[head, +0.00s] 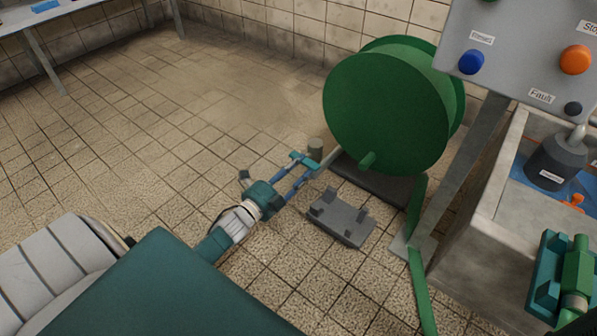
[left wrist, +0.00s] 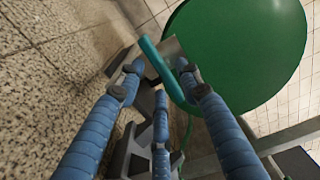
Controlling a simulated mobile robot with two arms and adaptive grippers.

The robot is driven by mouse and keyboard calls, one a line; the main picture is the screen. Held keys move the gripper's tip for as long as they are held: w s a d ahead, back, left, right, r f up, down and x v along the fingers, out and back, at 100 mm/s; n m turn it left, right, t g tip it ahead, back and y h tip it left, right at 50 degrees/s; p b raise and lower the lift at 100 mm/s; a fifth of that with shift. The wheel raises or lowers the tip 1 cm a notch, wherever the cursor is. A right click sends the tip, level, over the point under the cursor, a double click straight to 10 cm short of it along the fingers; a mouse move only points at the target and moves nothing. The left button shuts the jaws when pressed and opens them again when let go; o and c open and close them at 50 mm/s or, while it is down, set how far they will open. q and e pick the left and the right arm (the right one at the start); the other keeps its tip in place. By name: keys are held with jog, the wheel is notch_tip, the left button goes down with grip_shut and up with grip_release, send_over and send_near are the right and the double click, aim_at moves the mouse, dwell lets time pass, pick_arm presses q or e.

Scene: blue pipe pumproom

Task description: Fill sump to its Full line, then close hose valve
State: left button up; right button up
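The sump is the concrete basin (head: 497,215) at the right edge of the head view, with blue water (head: 522,172) inside. I cannot read a Full line. My left gripper (head: 306,170) is low beside the green hose reel (head: 385,105), fingers spread. In the left wrist view a teal lever-like bar (left wrist: 165,76) passes between the fingertips (left wrist: 158,78), with the reel (left wrist: 240,50) behind it. I cannot tell whether the fingers touch the bar, or whether it is the hose valve. A green hose (head: 421,290) runs down from the reel.
A dark pump (head: 556,160) and orange float (head: 573,201) are in the basin. A control panel (head: 520,50) hangs above it. A grey bracket (head: 340,217) lies on the floor near my left gripper. The left floor is clear.

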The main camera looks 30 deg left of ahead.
pick_arm(q)
jog(key=shift+w, duration=0.25)
grip_shut()
